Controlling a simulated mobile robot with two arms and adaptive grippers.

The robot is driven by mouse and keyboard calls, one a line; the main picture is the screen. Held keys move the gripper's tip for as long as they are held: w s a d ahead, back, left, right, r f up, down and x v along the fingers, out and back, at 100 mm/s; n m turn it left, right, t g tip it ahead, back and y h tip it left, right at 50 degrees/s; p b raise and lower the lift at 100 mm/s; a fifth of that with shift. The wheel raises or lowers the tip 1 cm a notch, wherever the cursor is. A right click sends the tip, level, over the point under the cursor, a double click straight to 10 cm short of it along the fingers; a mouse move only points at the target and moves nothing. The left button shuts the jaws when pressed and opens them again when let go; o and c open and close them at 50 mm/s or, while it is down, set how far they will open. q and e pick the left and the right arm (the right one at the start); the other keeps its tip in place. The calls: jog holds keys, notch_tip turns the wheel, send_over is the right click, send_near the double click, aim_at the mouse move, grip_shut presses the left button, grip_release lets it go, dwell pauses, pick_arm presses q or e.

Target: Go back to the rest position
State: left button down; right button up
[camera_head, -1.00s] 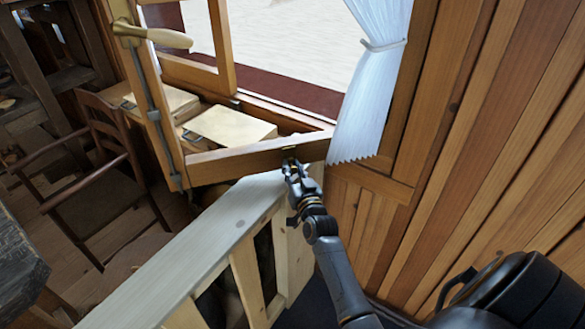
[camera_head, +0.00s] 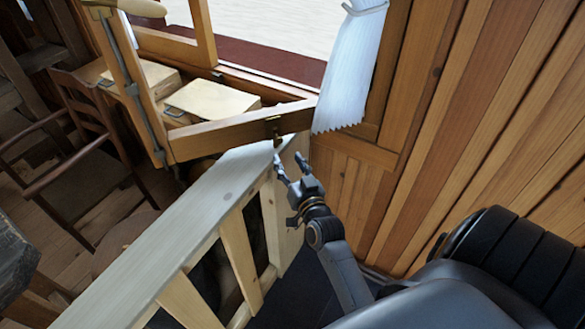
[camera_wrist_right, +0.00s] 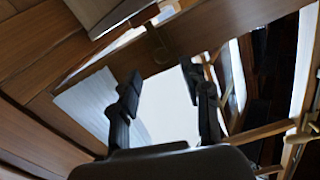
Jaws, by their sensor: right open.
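My right gripper (camera_head: 290,164) is in the head view, at the right end of the pale wooden railing and just below the lower bar of the open window frame (camera_head: 235,132). Its two fingers are apart with nothing between them. A small dark hook or latch (camera_head: 275,128) hangs on that bar, a little above the fingertips. In the right wrist view the fingers (camera_wrist_right: 163,84) also stand apart, with the white curtain and window frame beyond them. My left gripper is not in view.
The pale railing (camera_head: 190,225) runs diagonally at the left of my right arm. A plank wall (camera_head: 480,120) and white curtain (camera_head: 350,70) are at the right. Wooden boxes (camera_head: 212,98) sit by the window, and a chair (camera_head: 85,170) stands at the left.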

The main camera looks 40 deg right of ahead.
jog(key=shift+v, duration=1.15)
jog(key=s+a+f+n+g+y, duration=0.1)
jog(key=s+a+f+g+y, duration=0.2)
jog(key=f, duration=0.8)
jog(key=s+a+f+n+g+b, duration=0.15)
jog(key=s+a+f, duration=0.3)
jog(key=f, duration=0.75)
jog(key=s+a+f+n+g+y, duration=0.2)
jog(key=s+a+f+g, duration=0.15)
jog(key=f, duration=0.75)
jog(key=s+f+n+g, duration=0.1)
jog(key=s+f+g, duration=0.1)
jog(key=s+f, duration=0.4)
jog(key=s+f+n+g, duration=0.1)
jog(key=s+f+g, duration=0.2)
jog(key=s+f, duration=0.4)
jog(key=s+f+n+g, duration=0.1)
jog(key=s+f+g, duration=0.2)
jog(key=s, duration=1.5)
notch_tip(320, 180, down, 3)
jog(key=shift+f+b, duration=0.15)
jog(key=shift+b, duration=0.3)
jog(key=shift+w+n, duration=0.1)
jog(key=shift+n, duration=0.15)
